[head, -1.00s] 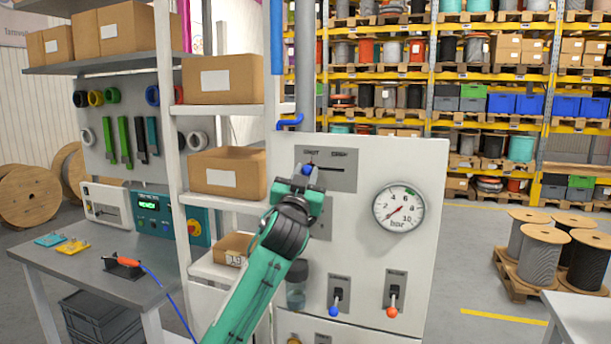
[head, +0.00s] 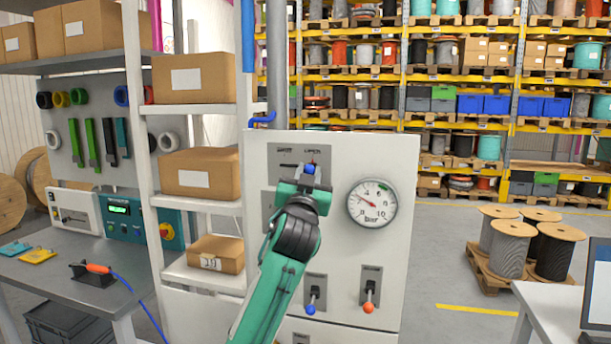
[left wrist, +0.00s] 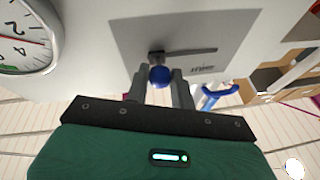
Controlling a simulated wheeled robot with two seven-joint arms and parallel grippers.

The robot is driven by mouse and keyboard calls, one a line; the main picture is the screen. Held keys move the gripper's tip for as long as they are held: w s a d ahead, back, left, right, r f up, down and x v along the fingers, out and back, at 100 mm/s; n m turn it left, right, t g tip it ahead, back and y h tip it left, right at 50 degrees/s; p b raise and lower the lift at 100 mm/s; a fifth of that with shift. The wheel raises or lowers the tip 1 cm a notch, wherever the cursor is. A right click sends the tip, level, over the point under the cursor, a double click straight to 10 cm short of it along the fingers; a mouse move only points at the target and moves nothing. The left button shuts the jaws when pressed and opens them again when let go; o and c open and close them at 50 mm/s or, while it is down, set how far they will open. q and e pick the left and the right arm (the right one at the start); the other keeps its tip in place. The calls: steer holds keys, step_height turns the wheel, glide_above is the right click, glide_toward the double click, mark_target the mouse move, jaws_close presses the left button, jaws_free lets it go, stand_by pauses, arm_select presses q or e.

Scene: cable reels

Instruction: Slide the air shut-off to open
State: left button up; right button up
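The air shut-off is a slider with a blue knob (head: 310,168) in a slot on a grey plate (head: 276,172), on a light panel. Two labels stand above the slot, too small to read surely now. The knob sits at the slot's right end in the head view. My left gripper (head: 307,180) is at the knob. In the left wrist view, its two fingers (left wrist: 160,82) flank the blue knob (left wrist: 160,76) closely, with no clear gap. The slot runs off to the right there, empty. My right gripper is not in view.
A round pressure gauge (head: 372,203) is right of the plate, its needle pointing up-left. Below are a blue-tipped lever (head: 311,307) and an orange-tipped lever (head: 369,305). Shelves with cardboard boxes (head: 200,173) stand close on the left.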

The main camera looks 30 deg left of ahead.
arm_select(q)
steer(key=o, duration=0.3)
steer(key=shift+d, duration=0.15)
steer(key=shift+o, duration=0.7)
steer(key=shift+d, duration=0.1)
steer(key=b+v, duration=0.5)
steer(key=v, duration=0.8)
steer(key=shift+s+d+f, duration=0.2)
steer(key=shift+s, duration=0.05)
